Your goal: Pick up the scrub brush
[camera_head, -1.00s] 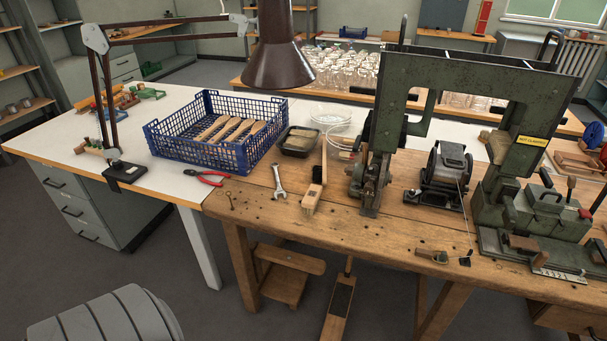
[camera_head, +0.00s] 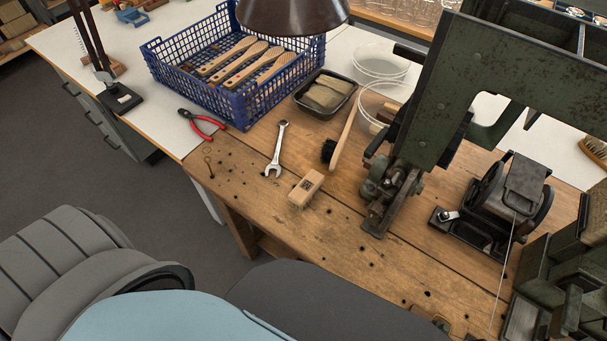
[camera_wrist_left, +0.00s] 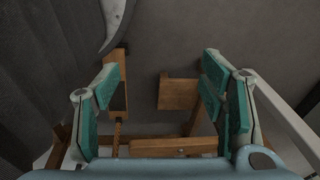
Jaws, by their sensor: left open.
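A small wooden block brush (camera_head: 306,188) lies on the workbench (camera_head: 262,205), in front of a long-handled brush (camera_head: 342,143) with a dark bristle head. Pale bristles show at the block's lower edge. The two brushes lie close together; nothing holds either. My left gripper (camera_wrist_left: 160,80) is open and empty in the left wrist view, its teal-padded fingers wide apart over the floor and the wooden parts under the bench. No brush shows in that view. My left gripper's fingers do not show in the head view, and my right gripper is in neither view.
A wrench (camera_head: 276,150) and red pliers (camera_head: 203,123) lie left of the brushes. A blue crate (camera_head: 165,77) with wooden brush bodies and a black tray (camera_head: 312,108) stand behind. A green machine (camera_head: 432,130) stands close on the right. The bench's front strip is fairly clear.

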